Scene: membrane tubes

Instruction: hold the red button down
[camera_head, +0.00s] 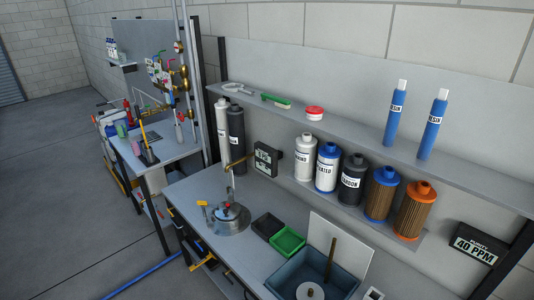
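A round metal housing (229,218) stands on the grey workbench, near its left end. A small red part (227,205) shows on top of it, beside a bit of blue; it is the likeliest red button, but it is too small to tell for sure or to see if it is pressed. A yellow-handled part (202,204) sticks out at the housing's left. Neither of my grippers is in view, and nothing touches the red part.
A black bin (267,226), a green bin (288,241) and a grey-blue tub (335,271) stand right of the housing. Several filter cartridges stand behind. A red-topped white jar (314,112) sits on the upper shelf (355,135). Open floor lies at left.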

